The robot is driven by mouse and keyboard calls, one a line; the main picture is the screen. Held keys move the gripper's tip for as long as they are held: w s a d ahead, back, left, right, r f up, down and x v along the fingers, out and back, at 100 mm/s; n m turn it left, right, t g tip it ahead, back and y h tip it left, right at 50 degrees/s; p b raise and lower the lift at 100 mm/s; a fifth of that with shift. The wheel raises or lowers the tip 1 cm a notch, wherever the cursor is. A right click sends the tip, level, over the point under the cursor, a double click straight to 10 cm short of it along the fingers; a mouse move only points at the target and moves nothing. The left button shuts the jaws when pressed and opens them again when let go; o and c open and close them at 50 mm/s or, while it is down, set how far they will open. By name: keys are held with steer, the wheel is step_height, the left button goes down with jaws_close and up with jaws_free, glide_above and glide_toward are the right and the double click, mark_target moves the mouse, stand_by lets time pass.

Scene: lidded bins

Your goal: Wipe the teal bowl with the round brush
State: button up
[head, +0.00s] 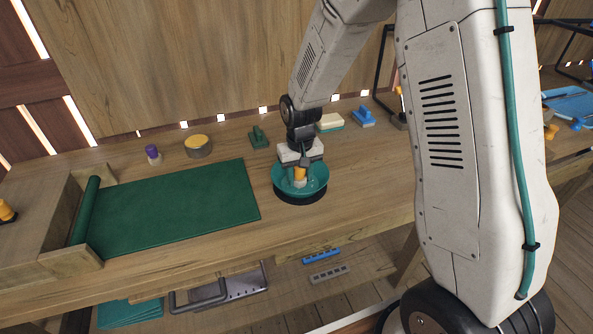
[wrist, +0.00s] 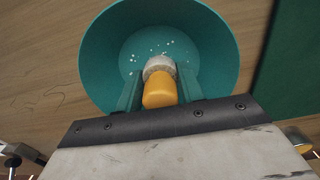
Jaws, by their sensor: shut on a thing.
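The teal bowl (head: 314,190) stands on the wooden bench, right of the green mat, on a dark round base. It also shows in the wrist view (wrist: 105,50), with several small white specks on its inner floor. My gripper (head: 299,170) is over the bowl, pointing down into it. It is shut on the round brush (head: 299,176), which has a yellow-orange handle and a pale round head. In the wrist view the brush (wrist: 160,92) sits between the two teal fingers, its head inside the bowl. Whether the bristles touch the bowl floor I cannot tell.
A green mat (head: 170,205) lies left of the bowl. Behind are a purple-topped item (head: 152,152), a round yellow-topped tin (head: 198,146), a green brush (head: 258,138), a pale sponge-like block (head: 330,122) and a blue item (head: 363,117). The bench right of the bowl is clear.

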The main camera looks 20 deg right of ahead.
steer(key=shift+d, duration=0.75)
steer(key=shift+c, duration=0.4)
steer(key=shift+d+f, duration=0.2)
steer(key=shift+a, duration=1.6)
steer(key=shift+a+r, duration=0.2)
steer(key=shift+a, duration=0.05)
steer(key=shift+d+r, duration=0.1)
steer(key=shift+r, duration=3.9)
